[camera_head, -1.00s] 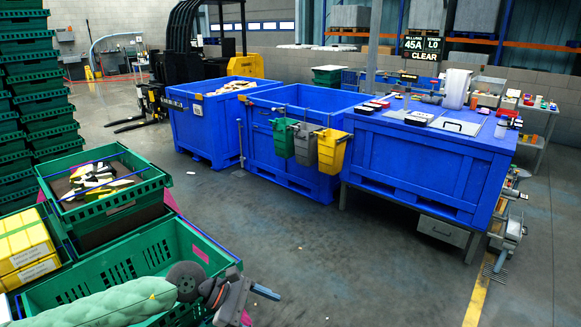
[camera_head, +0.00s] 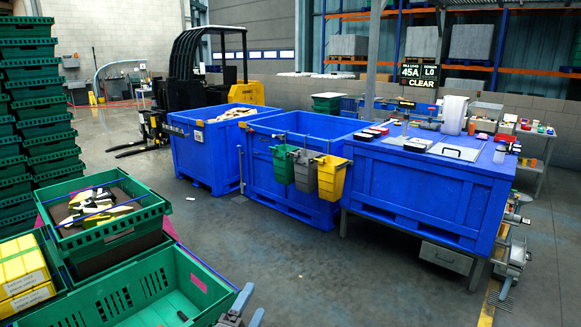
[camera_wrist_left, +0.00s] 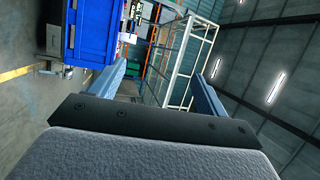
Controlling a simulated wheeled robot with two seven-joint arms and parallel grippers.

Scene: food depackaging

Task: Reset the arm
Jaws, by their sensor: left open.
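My left gripper (camera_head: 247,308) shows only at the bottom edge of the head view, beside the right end of the empty-looking green crate (camera_head: 185,262). In the left wrist view the two blue-grey fingers of my left gripper (camera_wrist_left: 160,85) stand wide apart with nothing between them. That view is tilted, with the ceiling lights at right and a blue bin (camera_wrist_left: 92,35) at upper left. My right gripper is in neither view.
A green crate (camera_head: 135,233) with black, white and yellow packs stands at left, near yellow boxes (camera_head: 22,275). Blue bins (camera_head: 215,150) and a blue worktop (camera_head: 420,185) with several items stand farther off. Bare floor lies between.

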